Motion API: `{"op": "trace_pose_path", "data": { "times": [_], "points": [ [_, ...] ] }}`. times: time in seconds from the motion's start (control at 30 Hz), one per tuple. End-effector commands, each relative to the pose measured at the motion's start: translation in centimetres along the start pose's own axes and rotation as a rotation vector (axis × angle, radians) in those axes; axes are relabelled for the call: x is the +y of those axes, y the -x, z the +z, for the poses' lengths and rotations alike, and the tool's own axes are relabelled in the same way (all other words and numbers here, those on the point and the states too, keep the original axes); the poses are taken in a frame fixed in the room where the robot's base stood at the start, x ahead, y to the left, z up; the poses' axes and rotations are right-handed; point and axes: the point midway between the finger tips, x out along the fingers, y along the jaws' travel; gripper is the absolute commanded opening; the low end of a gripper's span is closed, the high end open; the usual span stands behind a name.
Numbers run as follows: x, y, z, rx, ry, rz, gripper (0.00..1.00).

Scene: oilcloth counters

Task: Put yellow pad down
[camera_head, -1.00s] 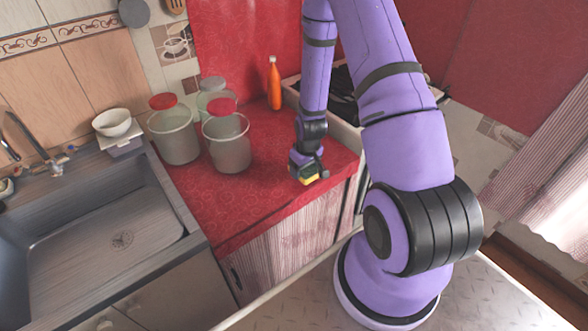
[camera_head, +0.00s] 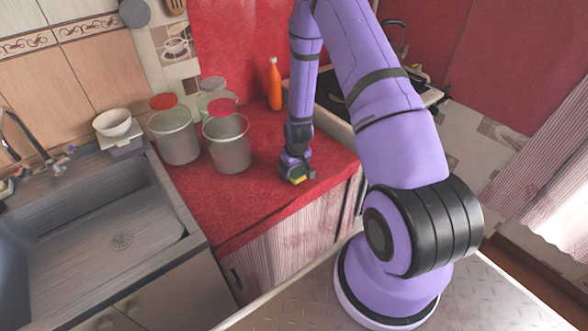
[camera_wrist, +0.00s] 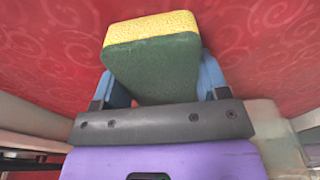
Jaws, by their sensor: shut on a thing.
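The yellow pad (camera_wrist: 152,28) is a sponge with a dark green layer, and it sits between the blue fingers of my gripper (camera_wrist: 160,88) in the wrist view. My gripper is shut on it. In the head view my gripper (camera_head: 297,176) is low over the red counter (camera_head: 255,192), with a small yellow part of the pad (camera_head: 298,180) showing at its tip. Red patterned cloth fills the background beyond the pad in the wrist view. I cannot tell whether the pad touches the counter.
Glass jars (camera_head: 228,148) with red lids stand left of my gripper. An orange bottle (camera_head: 275,85) stands behind it. A stove (camera_head: 345,95) is at the back right, and a sink (camera_head: 110,235) is at the left. The counter's front part is clear.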

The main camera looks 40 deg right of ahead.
Motion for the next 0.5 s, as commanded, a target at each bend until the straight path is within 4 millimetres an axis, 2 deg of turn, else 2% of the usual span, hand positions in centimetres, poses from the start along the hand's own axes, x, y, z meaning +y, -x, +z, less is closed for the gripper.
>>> {"op": "trace_pose_path", "data": {
  "times": [0.1,0.13,0.23,0.5],
  "points": [
    [0.0,-0.23,0.04,-0.001,0.0,0.0,0.46],
    [0.0,-0.26,0.04,0.0,0.0,0.0,0.7],
    [0.01,-0.21,0.02,0.0,0.0,0.0,0.93],
    [0.01,-0.17,0.02,0.0,0.0,0.0,0.93]
  ]
}}
